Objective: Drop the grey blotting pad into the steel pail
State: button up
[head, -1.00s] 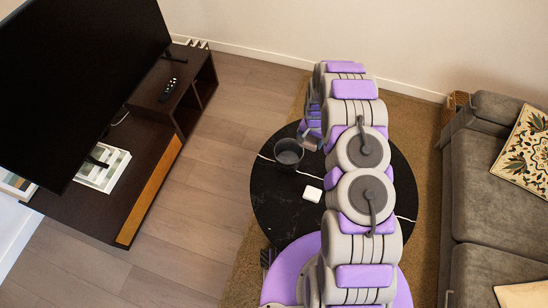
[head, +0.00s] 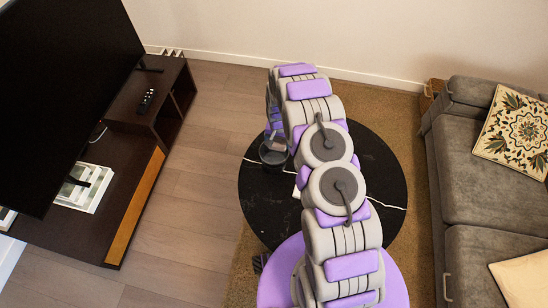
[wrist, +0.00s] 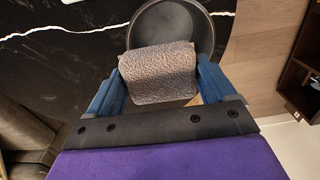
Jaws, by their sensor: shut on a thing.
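The grey blotting pad (wrist: 155,86) is a rough-textured block in the wrist view. My gripper (wrist: 159,66) is shut on it, with a blue finger at each side. The dark grey steel pail (wrist: 212,28) is behind and below the pad in the wrist view. The pad overlaps the near part of its mouth, and the pail's round rim shows beyond. In the head view the pail (head: 272,158) stands on the black table, with my gripper (head: 277,141) at its top. The gap between pad and pail is hard to judge.
The round black table (head: 262,205) with white veins carries a small white item (head: 297,190), partly hidden by my arm. A TV stand (head: 140,190) is at left and a grey sofa (head: 480,210) at right. Wooden floor lies between stand and rug.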

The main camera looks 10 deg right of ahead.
jog(key=shift+f, duration=0.45)
jog(key=o, duration=0.8)
jog(key=shift+d, duration=0.1)
jog(key=shift+r, duration=0.15)
notch_tip(320, 180, up, 17)
jog(key=p, duration=0.3)
jog(key=shift+r, duration=0.1)
